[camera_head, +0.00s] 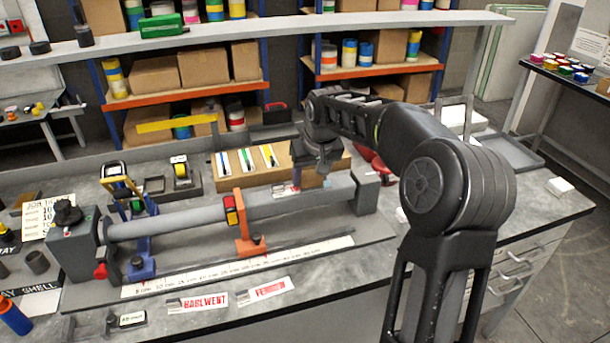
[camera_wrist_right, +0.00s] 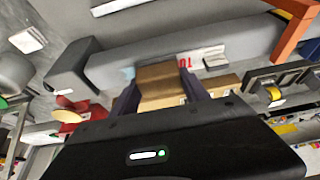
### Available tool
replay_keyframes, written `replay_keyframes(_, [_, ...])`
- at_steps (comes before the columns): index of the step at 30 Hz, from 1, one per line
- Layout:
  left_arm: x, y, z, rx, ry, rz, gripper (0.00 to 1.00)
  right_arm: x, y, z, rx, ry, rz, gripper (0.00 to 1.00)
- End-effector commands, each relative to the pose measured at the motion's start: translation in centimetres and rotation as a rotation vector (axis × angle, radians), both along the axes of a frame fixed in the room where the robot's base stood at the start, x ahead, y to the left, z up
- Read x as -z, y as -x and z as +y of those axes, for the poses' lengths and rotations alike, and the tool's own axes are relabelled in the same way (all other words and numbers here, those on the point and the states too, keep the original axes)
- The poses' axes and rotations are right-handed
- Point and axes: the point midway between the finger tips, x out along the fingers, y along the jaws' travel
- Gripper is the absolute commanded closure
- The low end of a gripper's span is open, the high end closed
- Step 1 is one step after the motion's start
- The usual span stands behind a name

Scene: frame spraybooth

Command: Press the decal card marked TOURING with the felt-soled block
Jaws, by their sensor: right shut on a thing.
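A grey tube (camera_head: 210,216) lies across the stand on the bench. A white card (camera_head: 285,189) with red print is on its right part. The card also shows in the right wrist view (camera_wrist_right: 186,63), where upside-down letters look like the start of TOURING. My right gripper (camera_head: 318,168) is over the tube, just right of the visible card end. It is shut on a tan block (camera_wrist_right: 160,85), seen between its fingers in the right wrist view. The block covers the rest of the card; its sole is hidden, and I cannot tell whether it touches. My left gripper is out of view.
Two other red-lettered cards, one reading like BARLWENT (camera_head: 205,302) and one blurred (camera_head: 264,290), lie at the bench's front. An orange clamp (camera_head: 246,235) stands at mid-tube, left of the gripper. A tan holder (camera_head: 245,172) with colored strips stands behind the tube.

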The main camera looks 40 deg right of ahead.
Motion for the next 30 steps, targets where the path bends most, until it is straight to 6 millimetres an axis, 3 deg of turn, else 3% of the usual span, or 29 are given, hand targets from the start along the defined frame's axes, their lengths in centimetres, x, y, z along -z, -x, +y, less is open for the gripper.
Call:
replay_keyframes(11, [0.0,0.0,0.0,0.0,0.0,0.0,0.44,0.1,0.1,-0.2,0.002,0.0,0.003,0.79])
replay_keyframes(22, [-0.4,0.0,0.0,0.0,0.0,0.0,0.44,0.1,0.9,-2.4,0.003,0.0,0.004,0.79])
replay_keyframes(30, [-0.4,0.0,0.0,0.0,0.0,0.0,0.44,0.0,1.0,-2.7,0.002,0.0,0.003,0.79])
